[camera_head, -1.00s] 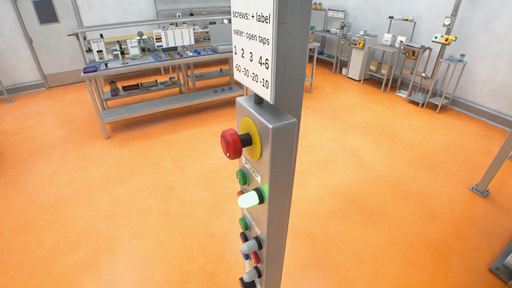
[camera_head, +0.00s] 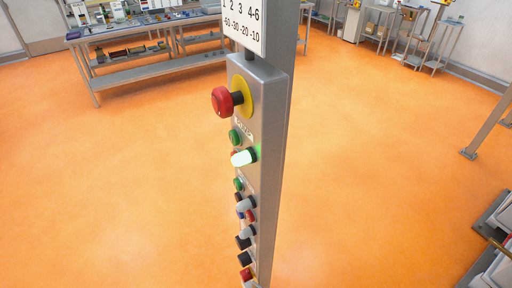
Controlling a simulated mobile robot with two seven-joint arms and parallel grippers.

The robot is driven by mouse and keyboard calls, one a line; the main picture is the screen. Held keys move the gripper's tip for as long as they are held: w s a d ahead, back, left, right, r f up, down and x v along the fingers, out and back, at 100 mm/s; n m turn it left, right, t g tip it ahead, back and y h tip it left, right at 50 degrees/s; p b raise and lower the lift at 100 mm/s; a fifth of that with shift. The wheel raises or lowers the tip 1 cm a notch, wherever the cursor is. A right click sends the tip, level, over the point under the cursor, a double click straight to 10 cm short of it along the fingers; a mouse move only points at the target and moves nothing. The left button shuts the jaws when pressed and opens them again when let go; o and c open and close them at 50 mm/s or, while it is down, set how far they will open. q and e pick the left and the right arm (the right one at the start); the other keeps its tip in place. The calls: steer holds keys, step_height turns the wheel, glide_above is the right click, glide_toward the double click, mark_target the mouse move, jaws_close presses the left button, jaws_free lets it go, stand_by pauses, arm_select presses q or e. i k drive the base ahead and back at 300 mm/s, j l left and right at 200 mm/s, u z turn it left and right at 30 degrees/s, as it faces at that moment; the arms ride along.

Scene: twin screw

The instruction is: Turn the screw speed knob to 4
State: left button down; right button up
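A narrow grey control panel (camera_head: 268,120) on an upright post stands in the middle of the head view, seen at a steep angle. It carries a red mushroom button (camera_head: 224,101) on a yellow disc (camera_head: 243,97), a green button (camera_head: 235,137) and a lit pale green lamp (camera_head: 243,157). Below are another green button (camera_head: 239,184), grey-tipped knobs (camera_head: 245,205), dark knobs (camera_head: 243,242) and a red button (camera_head: 246,274) at the bottom. I cannot tell which is the screw speed knob or read its setting. Neither gripper shows.
A white sign (camera_head: 243,22) with numbers hangs on the post above the panel. A metal workbench (camera_head: 150,68) with items stands at the back left, more stands (camera_head: 420,45) at the back right. Grey metal equipment (camera_head: 492,245) is at the lower right. The orange floor (camera_head: 130,180) around is open.

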mark_target(244, 258)
steer(key=j, duration=0.3)
steer(key=l+u, duration=0.2)
steer(key=i+j+z, duration=0.25)
steer(key=j+z, duration=0.2)
steer(key=i+j+z, duration=0.15)
steer(key=j+z, duration=0.3)
steer(key=j, duration=0.3)
steer(key=j+z, duration=0.45)
steer(key=j, duration=0.2)
steer(key=j+z, duration=0.45)
steer(key=j, duration=0.25)
steer(key=k+j+z, duration=0.2)
steer(key=j+z, duration=0.25)
steer(key=j, duration=0.15)
